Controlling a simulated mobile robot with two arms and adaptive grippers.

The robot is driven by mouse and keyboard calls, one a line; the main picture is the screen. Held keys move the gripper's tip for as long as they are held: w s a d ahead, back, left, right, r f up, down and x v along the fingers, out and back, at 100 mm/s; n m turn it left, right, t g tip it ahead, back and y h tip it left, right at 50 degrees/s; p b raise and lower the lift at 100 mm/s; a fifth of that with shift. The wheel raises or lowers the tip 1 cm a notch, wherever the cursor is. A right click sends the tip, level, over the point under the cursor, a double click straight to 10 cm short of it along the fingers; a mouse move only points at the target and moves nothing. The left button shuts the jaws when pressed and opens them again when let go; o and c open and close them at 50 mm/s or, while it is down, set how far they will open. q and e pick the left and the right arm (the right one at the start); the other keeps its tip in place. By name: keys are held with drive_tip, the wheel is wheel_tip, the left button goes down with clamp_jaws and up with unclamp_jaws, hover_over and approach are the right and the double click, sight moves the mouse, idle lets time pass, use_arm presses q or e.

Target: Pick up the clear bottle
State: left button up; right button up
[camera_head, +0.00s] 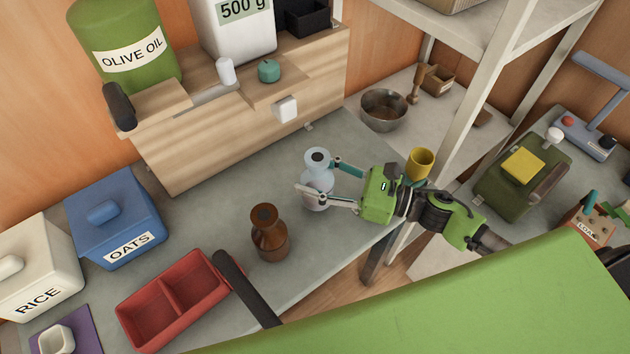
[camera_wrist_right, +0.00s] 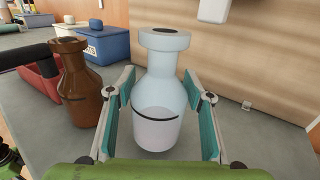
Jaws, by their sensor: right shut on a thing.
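The clear bottle (camera_head: 317,189) stands upright on the grey counter in the head view, pale blue with a dark spot on top. It fills the middle of the right wrist view (camera_wrist_right: 158,95), with a dark line around its lower body. My right gripper (camera_head: 318,179) reaches it from the right and is shut on its sides, with one finger on each side. The teal finger pads flank the bottle in the wrist view. The bottle's base appears at counter level; I cannot tell if it is lifted.
A brown bottle (camera_head: 269,236) stands close by at the left front. A red two-part tray (camera_head: 178,299) and a blue oats box (camera_head: 114,220) lie farther left. A wooden shelf unit (camera_head: 240,125) stands behind, and a metal bowl (camera_head: 383,110) sits at the back right.

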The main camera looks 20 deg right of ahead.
drive_tip(key=s+a+r, duration=0.2)
drive_tip(key=s+r, duration=0.8)
drive_tip(key=s, duration=0.4)
drive_tip(key=shift+r+b, duration=0.25)
drive_tip(key=shift+b, duration=0.15)
drive_tip(key=shift+w, duration=0.15)
